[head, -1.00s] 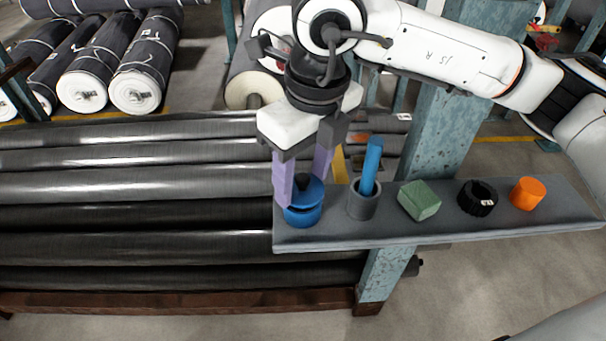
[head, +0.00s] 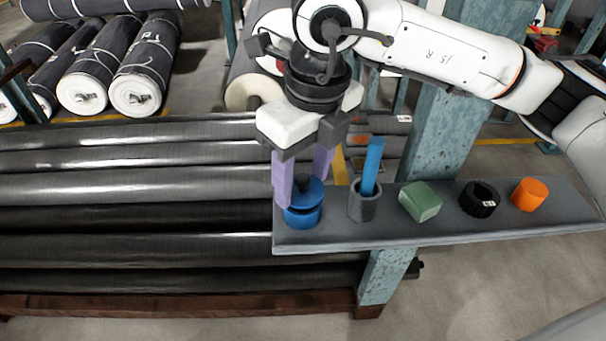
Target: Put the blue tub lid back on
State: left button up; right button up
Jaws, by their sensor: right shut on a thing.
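The blue tub (head: 303,217) stands at the left end of the narrow grey shelf in the head view. Its round blue lid (head: 311,190) is directly above it, with a dark band between the two. I cannot tell whether the lid touches the tub's rim. My right gripper (head: 303,188) points down from above, with its two purple fingers on either side of the lid, shut on it. The fingers hide part of the lid's edge. My left gripper is not in view.
A teal post (head: 440,130) rises behind. Long grey rolls (head: 130,185) lie left.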

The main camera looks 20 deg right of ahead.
aim_at(308, 193)
jog(key=shift+f, duration=0.15)
jog(key=shift+f+b, duration=0.75)
jog(key=shift+b, duration=0.2)
jog(key=o, duration=1.2)
jog(key=shift+r, duration=0.1)
notch_tip(308, 193, up, 10)
jog(key=s+p, duration=0.1)
jog(key=shift+d, duration=0.25)
